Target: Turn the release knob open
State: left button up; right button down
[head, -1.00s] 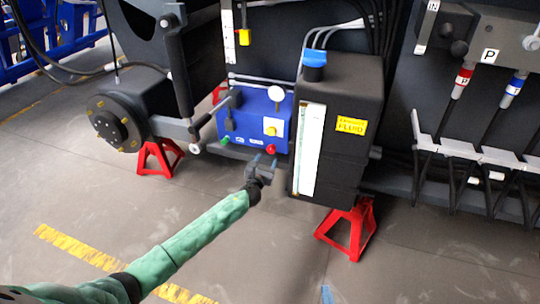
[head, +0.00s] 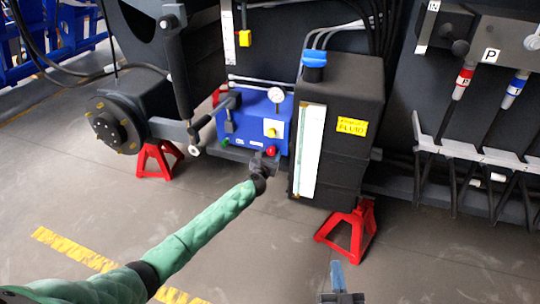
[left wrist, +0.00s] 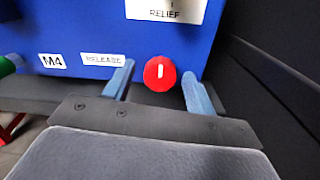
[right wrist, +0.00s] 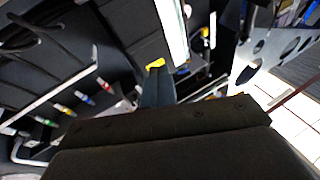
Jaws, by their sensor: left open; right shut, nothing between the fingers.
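The red release knob (head: 270,151) is on the lower right of the blue box's front. In the left wrist view the knob (left wrist: 159,73) is round with a white upright mark, beside a label reading RELEASE (left wrist: 103,59). My left gripper (head: 266,163) is at the knob in the head view. In the left wrist view its blue fingers (left wrist: 157,84) stand open, one on each side of the knob, with gaps on both sides. My right gripper (head: 338,276) is low in the head view, shut and empty, away from the box; its fingers show in the right wrist view (right wrist: 157,85).
The blue box (head: 250,113) carries a gauge (head: 276,94), a yellow knob (head: 271,132) and a green knob (head: 225,141). A black tank (head: 345,110) stands close to its right. Red stands (head: 348,232) are below. The floor in front is open.

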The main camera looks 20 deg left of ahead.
pick_arm(q)
jog(key=c, duration=1)
